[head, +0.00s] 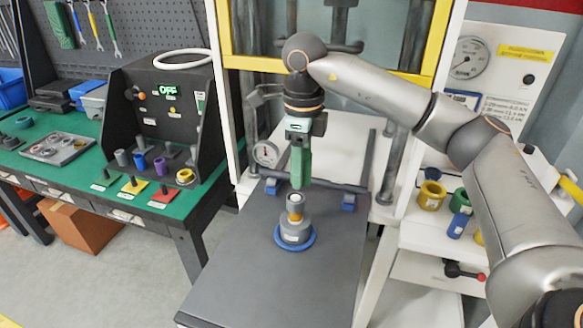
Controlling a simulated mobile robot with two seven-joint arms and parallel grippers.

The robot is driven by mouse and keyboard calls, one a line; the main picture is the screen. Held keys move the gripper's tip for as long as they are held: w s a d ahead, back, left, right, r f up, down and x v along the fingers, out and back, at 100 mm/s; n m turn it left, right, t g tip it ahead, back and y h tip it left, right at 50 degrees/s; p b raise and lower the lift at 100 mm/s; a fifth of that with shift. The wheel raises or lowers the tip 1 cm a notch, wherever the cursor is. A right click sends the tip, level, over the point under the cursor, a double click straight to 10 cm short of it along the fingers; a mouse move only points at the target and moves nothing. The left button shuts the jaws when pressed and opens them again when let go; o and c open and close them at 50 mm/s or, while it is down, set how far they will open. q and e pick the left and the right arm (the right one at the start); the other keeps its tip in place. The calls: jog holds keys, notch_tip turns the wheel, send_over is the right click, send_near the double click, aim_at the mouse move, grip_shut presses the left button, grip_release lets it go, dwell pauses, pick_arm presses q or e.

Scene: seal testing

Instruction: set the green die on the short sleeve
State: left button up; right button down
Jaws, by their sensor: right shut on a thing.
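My right gripper (300,164) hangs down over the dark table, directly above a small stack. It is shut on a tall narrow green piece, which I take to be the green die (300,165). Its lower end is just above the stack or close to touching; I cannot tell which. The stack has a grey body (295,232) on a blue round base (294,243), an orange band, and a pale hollow cylinder (296,203) upright on top. I cannot tell for certain which part is the short sleeve. My left gripper is out of view.
A white side shelf at right holds a yellow ring (431,195), a green ring (460,200) and a blue cylinder (457,226). The dark table's front (265,290) is clear. A green bench stands at left.

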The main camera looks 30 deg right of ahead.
aim_at(296, 197)
jog(key=shift+w+a+r, duration=0.15)
jog(key=shift+w+a, duration=0.15)
jog(key=shift+w, duration=0.05)
notch_tip(296, 197, down, 4)
jog(key=b, duration=0.3)
jog(key=shift+r, duration=0.25)
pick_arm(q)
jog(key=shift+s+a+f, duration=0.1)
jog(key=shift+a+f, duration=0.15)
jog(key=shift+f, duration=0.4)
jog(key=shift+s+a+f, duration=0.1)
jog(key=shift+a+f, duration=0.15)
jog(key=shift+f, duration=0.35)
pick_arm(e)
jog(key=shift+f, duration=0.1)
jog(key=shift+f, duration=0.25)
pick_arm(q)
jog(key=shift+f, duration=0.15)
pick_arm(e)
jog(key=shift+f, duration=0.25)
